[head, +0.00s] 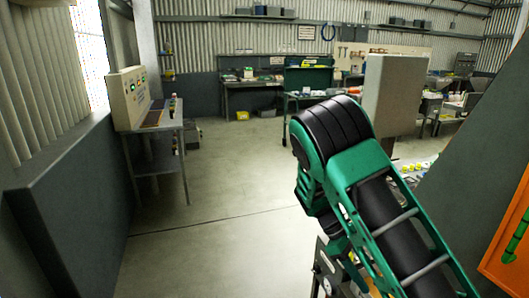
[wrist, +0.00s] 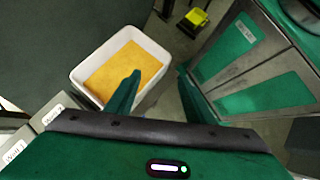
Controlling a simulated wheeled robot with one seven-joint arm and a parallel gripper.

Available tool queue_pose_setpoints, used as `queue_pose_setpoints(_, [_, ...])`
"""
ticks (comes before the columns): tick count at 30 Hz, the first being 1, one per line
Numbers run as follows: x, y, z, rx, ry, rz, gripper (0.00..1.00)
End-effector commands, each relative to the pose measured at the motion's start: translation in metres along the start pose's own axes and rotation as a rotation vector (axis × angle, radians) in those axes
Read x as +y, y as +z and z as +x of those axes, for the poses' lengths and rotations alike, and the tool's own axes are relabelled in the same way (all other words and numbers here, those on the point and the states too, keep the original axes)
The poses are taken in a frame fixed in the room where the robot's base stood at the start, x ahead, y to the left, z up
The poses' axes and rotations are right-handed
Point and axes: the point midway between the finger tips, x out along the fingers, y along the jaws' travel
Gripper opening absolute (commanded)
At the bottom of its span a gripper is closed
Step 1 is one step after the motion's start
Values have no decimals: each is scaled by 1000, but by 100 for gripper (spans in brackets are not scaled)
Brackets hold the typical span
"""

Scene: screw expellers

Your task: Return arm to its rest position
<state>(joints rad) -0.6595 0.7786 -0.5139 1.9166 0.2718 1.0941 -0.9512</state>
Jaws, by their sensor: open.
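My arm, green and black, rises bent across the lower right of the head view. I cannot make out the jaws of my gripper clearly there. In the wrist view my gripper (wrist: 160,74) is open, its two dark green fingers spread apart with nothing between them. Beyond and below the fingers is a white bin (wrist: 92,56) with an orange-yellow bottom or content. The left finger overlaps the bin in the picture; I see no contact.
A grey machine with green panels (wrist: 238,40) stands right of the bin, with a yellow object (wrist: 194,20) behind. In the head view, a control console (head: 130,97) stands on a stand at left and a workbench (head: 250,84) at the back. The middle floor (head: 225,170) is clear.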

Motion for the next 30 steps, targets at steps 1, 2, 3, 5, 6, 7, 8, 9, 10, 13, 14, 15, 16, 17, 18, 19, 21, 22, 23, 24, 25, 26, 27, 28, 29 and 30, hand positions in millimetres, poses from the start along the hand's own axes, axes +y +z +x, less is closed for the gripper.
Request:
queue_pose_setpoints(1, [0,16,-2,34,-28,46,48])
queue_pose_setpoints(2, [0,26,-3,52,-44,74,48])
queue_pose_setpoints(3, [0,37,-4,75,-64,112,48])
queue_pose_setpoints(5, [-2,54,-5,109,-94,168,48])
queue_pose_setpoints(6, [-3,66,-6,130,-113,205,48])
queue_pose_setpoints(7, [-4,75,-6,147,-128,234,48])
queue_pose_setpoints(8, [-5,84,-6,162,-143,262,48])
queue_pose_setpoints(9, [-7,95,-6,183,-161,299,48])
queue_pose_setpoints(10, [-9,103,-6,199,-176,327,48])
queue_pose_setpoints(13, [-15,131,-6,249,-221,422,48])
queue_pose_setpoints(14, [-18,139,-6,263,-234,451,48])
queue_pose_setpoints(15, [-21,150,-6,282,-251,488,48])
queue_pose_setpoints(16, [-24,158,-5,296,-265,517,48])
queue_pose_setpoints(17, [-26,166,-4,310,-277,546,48])
queue_pose_setpoints(18, [-30,176,-4,328,-294,584,48])
queue_pose_setpoints(19, [-34,184,-3,341,-305,612,48])
queue_pose_setpoints(21, [-41,202,-1,372,-333,681,48])
queue_pose_setpoints(22, [-45,209,0,384,-345,709,48])
queue_pose_setpoints(23, [-49,216,0,397,-356,738,48])
queue_pose_setpoints(24, [-54,225,2,413,-371,777,48])
queue_pose_setpoints(25, [-58,232,3,426,-381,805,48])
queue_pose_setpoints(26, [-63,238,4,438,-392,834,48])
queue_pose_setpoints(27, [-68,246,6,454,-406,873,48])
queue_pose_setpoints(28, [-73,252,7,466,-416,902,48])
queue_pose_setpoints(29, [-78,258,8,478,-426,931,48])
queue_pose_setpoints(30, [-84,266,10,492,-439,971,48])
